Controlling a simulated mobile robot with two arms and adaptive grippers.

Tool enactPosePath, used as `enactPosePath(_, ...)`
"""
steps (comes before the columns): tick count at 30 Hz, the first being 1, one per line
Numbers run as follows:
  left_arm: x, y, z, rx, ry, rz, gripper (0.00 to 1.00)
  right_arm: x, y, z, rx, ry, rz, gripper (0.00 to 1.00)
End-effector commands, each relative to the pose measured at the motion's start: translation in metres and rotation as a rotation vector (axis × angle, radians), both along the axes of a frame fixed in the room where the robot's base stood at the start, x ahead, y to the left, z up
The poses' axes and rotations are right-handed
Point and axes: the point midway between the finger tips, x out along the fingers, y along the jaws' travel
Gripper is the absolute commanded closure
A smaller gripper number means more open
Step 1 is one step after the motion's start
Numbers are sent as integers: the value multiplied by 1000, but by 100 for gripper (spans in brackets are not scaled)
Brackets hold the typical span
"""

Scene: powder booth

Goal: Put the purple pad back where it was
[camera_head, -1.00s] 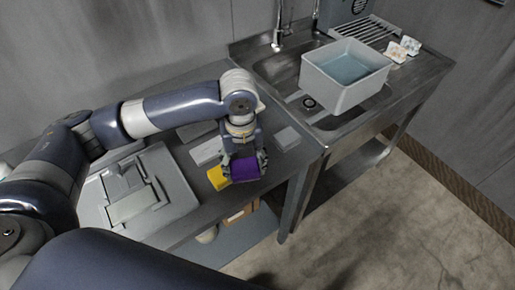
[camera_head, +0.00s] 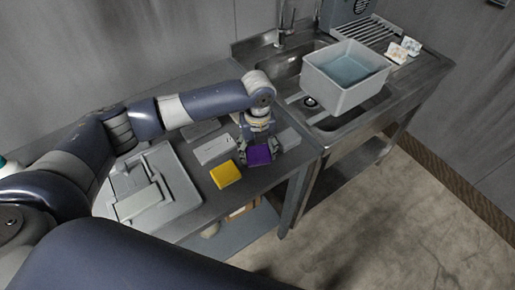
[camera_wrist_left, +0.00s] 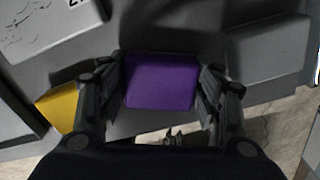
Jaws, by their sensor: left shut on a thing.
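The purple pad (camera_head: 259,155) is in my left gripper (camera_head: 260,152), near the front edge of the grey counter, to the right of the yellow pad (camera_head: 225,174). In the left wrist view the purple pad (camera_wrist_left: 160,81) sits between the two fingers of the left gripper (camera_wrist_left: 162,88), which are shut on its sides. I cannot tell whether the pad touches the counter or is just above it. The yellow pad (camera_wrist_left: 58,108) also shows at the left of the wrist view. My right gripper is not in view.
A white box (camera_head: 214,149) lies behind the yellow pad, and a grey block (camera_head: 289,138) is right of the gripper. A grey case (camera_head: 160,190) fills the counter's left. A tub of water (camera_head: 345,78) stands at the sink (camera_head: 290,68).

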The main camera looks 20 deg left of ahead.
Motion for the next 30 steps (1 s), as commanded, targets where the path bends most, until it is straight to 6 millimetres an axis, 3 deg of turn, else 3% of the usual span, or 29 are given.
enactPosePath(7, 0, 0, -3, 0, 1, 1, 63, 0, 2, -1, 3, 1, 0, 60)
enactPosePath(8, 0, 0, -4, 0, 1, 1, 38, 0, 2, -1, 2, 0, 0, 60)
enactPosePath(10, 0, 0, -3, 0, 1, 1, 22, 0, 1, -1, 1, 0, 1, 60)
enactPosePath(11, 0, 0, -3, 0, 1, 1, 20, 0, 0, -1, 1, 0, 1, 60)
enactPosePath(23, 0, 0, 1, 0, -1, 0, 20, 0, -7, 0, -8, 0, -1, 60)
enactPosePath(26, 1, 0, 9, -1, -2, 1, 20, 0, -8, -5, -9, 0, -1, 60)
enactPosePath(30, 1, 0, 35, -1, -4, 1, 20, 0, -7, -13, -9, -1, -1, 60)
